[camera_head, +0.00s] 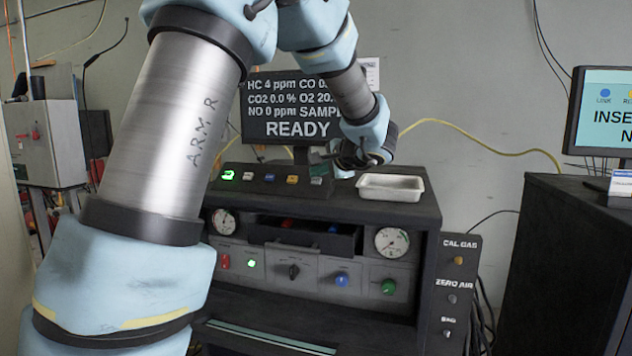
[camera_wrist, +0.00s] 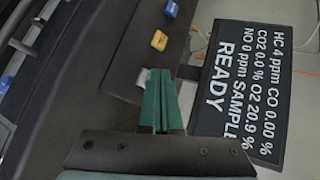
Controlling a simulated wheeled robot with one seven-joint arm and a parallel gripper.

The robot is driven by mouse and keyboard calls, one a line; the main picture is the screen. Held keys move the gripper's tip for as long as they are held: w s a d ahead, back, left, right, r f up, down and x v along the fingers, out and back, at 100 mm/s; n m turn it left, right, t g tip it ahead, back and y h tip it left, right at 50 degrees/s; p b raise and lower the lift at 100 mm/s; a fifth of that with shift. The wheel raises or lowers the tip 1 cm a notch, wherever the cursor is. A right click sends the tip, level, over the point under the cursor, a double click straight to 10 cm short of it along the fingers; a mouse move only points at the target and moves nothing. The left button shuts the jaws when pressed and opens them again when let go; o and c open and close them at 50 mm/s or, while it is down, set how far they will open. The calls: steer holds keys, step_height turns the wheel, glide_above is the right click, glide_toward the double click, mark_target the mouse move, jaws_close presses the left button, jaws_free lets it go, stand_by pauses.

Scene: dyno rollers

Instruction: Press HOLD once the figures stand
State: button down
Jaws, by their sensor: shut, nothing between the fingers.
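The monitor (camera_head: 300,105) shows HC 4 ppm, CO2 0.0 %, NO 0 ppm, SAMPLE and READY. In the wrist view, the screen (camera_wrist: 240,92) also reads CO 0.00 % and O2 20.9 %. A row of buttons sits on the console top: a lit green one (camera_head: 228,174), a blue one (camera_head: 269,178), a yellow one (camera_head: 292,179) and a white one (camera_head: 316,181). I cannot read a HOLD label. My gripper (camera_wrist: 160,80) is shut and empty, its green fingers together. Its tips appear close to the white button (camera_wrist: 143,77), partly hidden; contact cannot be told.
Gauges, knobs and an open dark drawer fill the console front. Side buttons read CAL GAS, ZERO AIR and BAG. A dark cabinet (camera_head: 570,260) with another screen stands at right.

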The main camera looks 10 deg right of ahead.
steer(key=shift+f+b, duration=0.2)
steer(key=shift+b, duration=0.1)
steer(key=shift+w+d+f+b, duration=0.15)
steer(key=shift+w+f+b, duration=0.05)
steer(key=shift+b, duration=0.25)
steer(key=shift+w+d+f+b, duration=0.1)
steer(key=shift+w+f+b, duration=0.15)
steer(key=shift+b, duration=0.2)
stand_by(0.6)
steer(key=shift+s+r, duration=0.1)
steer(key=shift+r, duration=0.05)
steer(key=shift+s+a+r, duration=0.25)
steer(key=shift+s+r, duration=0.1)
steer(key=shift+r, duration=0.1)
steer(key=shift+r, duration=0.1)
steer(key=shift+s+a+r, duration=0.25)
steer(key=shift+s+r, duration=0.25)
steer(key=shift+r, duration=0.1)
steer(key=shift+s+a+r, duration=0.25)
steer(key=shift+s+r, duration=0.2)
steer(key=shift+r, duration=0.2)
steer(key=shift+s+a+r, duration=0.25)
steer(key=shift+s+r, duration=0.25)
steer(key=shift+r, duration=0.1)
steer(key=shift+a, duration=0.1)
